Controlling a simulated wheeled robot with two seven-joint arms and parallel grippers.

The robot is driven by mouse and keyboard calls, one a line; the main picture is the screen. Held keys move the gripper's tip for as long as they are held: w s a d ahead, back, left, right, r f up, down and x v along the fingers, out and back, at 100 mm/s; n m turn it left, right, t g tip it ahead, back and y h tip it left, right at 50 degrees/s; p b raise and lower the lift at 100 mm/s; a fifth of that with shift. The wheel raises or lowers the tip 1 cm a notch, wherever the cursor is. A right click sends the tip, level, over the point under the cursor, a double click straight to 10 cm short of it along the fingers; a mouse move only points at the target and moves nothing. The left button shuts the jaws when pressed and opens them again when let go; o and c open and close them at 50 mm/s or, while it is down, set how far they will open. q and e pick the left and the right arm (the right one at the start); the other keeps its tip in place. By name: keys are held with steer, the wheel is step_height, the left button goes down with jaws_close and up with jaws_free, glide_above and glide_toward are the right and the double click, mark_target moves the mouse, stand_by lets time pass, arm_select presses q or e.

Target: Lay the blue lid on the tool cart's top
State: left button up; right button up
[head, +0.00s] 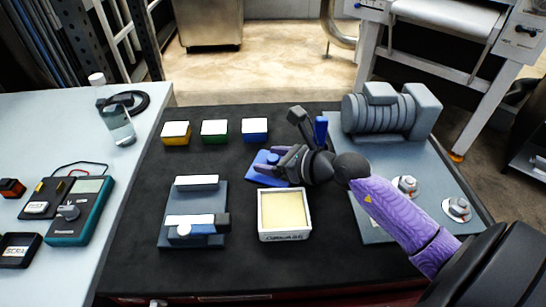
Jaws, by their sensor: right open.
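The blue lid (262,177), a flat square plate with a knob, appears to lie flat on the dark top of the tool cart (200,272). It is just behind the open grease box (284,235), a white box with pale cream contents. My right gripper (285,143) is open at the lid's right side, with its fingers spread and one near the lid's knob. The gripper hides part of the lid's right side, and I cannot tell whether it touches the lid. My left gripper is not in view.
Yellow, green and blue blocks (255,131) stand in a row behind. A grey fixture (177,203) is at left; a motor (384,115) on a grey plate is at right. A blue upright piece (321,130) stands beside the gripper. The cart's front left is clear.

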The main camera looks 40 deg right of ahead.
steer(key=shift+r, duration=0.25)
steer(key=p+v, duration=0.2)
steer(key=v, duration=0.9)
steer(key=shift+s+d, duration=0.1)
steer(key=shift+s, duration=0.1)
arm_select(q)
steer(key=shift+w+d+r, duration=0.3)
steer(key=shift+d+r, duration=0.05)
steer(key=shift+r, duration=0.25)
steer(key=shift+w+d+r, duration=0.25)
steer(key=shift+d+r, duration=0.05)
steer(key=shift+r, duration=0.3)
arm_select(e)
steer(key=shift+s+d+r, duration=0.1)
steer(key=shift+s, duration=0.15)
steer(key=shift+r, duration=0.1)
